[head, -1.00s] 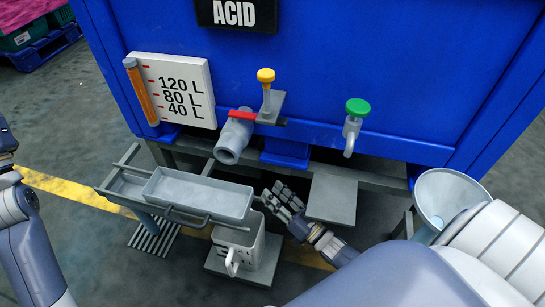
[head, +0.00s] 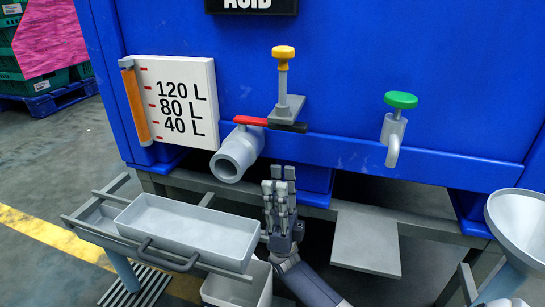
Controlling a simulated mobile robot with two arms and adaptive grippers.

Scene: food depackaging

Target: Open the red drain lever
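The red drain lever (head: 251,121) is a flat handle on top of the grey drain pipe (head: 236,154) at the front of the blue tank. It lies sideways, with a dark end piece (head: 288,126) to its right. My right gripper (head: 280,180) is below and slightly right of the lever, fingers pointing up. Its fingers are extended, empty and apart from the lever and pipe. My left gripper is out of view.
A yellow-topped valve (head: 283,54) stands just above the lever, and a green-knobbed tap (head: 400,100) is to the right. A grey plate (head: 366,240) and a funnel (head: 520,225) are at right.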

